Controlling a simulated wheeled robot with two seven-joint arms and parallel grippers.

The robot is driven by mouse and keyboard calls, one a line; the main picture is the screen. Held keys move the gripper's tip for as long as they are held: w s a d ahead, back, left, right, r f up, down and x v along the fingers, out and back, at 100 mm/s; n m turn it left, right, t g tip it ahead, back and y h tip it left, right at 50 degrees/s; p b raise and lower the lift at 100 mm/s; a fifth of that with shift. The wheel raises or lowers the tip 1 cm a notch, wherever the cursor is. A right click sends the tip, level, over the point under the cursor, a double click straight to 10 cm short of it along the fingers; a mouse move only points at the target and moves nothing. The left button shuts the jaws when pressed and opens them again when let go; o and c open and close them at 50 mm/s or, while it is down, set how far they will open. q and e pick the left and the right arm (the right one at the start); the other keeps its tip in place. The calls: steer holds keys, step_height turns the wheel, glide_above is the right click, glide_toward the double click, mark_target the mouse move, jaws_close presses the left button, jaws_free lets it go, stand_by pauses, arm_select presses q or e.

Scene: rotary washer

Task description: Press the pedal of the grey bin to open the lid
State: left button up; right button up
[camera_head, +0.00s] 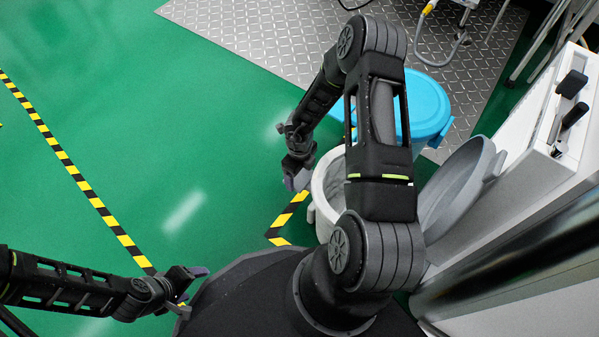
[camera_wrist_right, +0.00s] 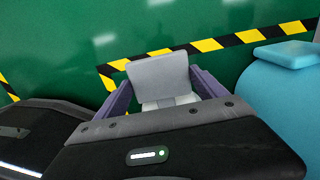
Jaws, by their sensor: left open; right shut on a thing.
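The grey bin (camera_head: 325,215) stands behind my right arm, which hides much of it. Its round grey lid (camera_head: 458,187) is up, tilted back on the right side toward the white cabinet. My right gripper (camera_head: 296,181) is low at the bin's left side. In the right wrist view, the grey pedal plate (camera_wrist_right: 158,76) lies between its two purple fingers, and the gripper is shut on it. My left gripper (camera_head: 190,286) is open and empty at the lower left, apart from the bin.
A blue bin (camera_head: 428,100) with a closed lid stands just behind the grey one. It also shows in the right wrist view (camera_wrist_right: 285,95). A white cabinet (camera_head: 540,165) borders the right side. Green floor (camera_head: 180,110) with yellow-black tape is free on the left.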

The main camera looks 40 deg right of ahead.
mark_target(300, 176)
step_height(300, 176, down, 4)
steer(key=shift+r+b, duration=0.25)
steer(key=shift+b, duration=0.25)
steer(key=o, duration=2)
steer(key=shift+r, duration=0.15)
step_height(300, 176, up, 8)
steer(key=p, duration=0.4)
steer(key=shift+f, duration=0.25)
